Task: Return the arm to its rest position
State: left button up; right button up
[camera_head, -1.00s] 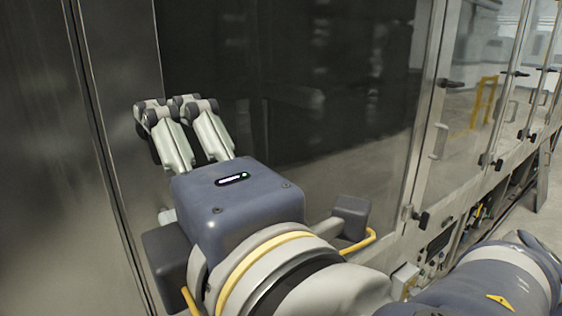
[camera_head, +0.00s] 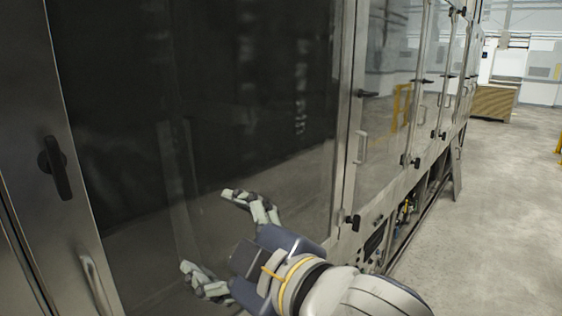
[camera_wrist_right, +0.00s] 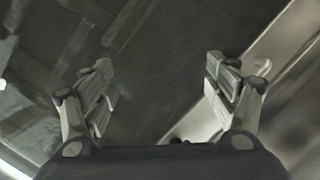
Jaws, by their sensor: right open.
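My right gripper (camera_head: 212,232) is in the lower middle of the head view, in front of the washer's dark glass door (camera_head: 190,110). Its fingers are spread wide apart with nothing between them. In the right wrist view the two fingers of the right gripper (camera_wrist_right: 160,95) also stand apart and empty, with a dark panel and a pale metal strip behind them. Whether the fingers touch the glass cannot be told. My left gripper is not in view.
A black handle (camera_head: 54,168) and a metal bar handle (camera_head: 96,285) are on the steel panel at the left. More glass doors (camera_head: 385,110) with latches run back to the right. The floor (camera_head: 500,220) at right is clear. A wooden crate (camera_head: 493,102) stands far back.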

jog(key=d+f+m+g+h, duration=0.25)
jog(key=d+f+m, duration=0.35)
jog(key=f, duration=0.7)
jog(key=d+f+m+g+h, duration=0.1)
jog(key=d+f+m+h, duration=0.25)
jog(key=d+f, duration=0.7)
jog(key=s+d+f+m+g+h, duration=0.25)
jog(key=s+d+f, duration=0.35)
jog(key=s+f, duration=0.4)
jog(key=s+d+f+m+g+h, duration=0.25)
jog(key=s+d+f, duration=0.45)
jog(key=f, duration=0.5)
notch_tip(320, 180, down, 29)
jog(key=s+a+g+b, duration=0.1)
jog(key=s+b, duration=0.1)
jog(key=b, duration=0.1)
jog(key=s+d+f+g+b, duration=0.1)
jog(key=s+d+f+b, duration=0.1)
jog(key=s+f, duration=1.5)
jog(key=shift+s+d+f+y, duration=0.2)
jog(key=shift+d+f+y, duration=0.1)
jog(key=shift+d+f, duration=0.3)
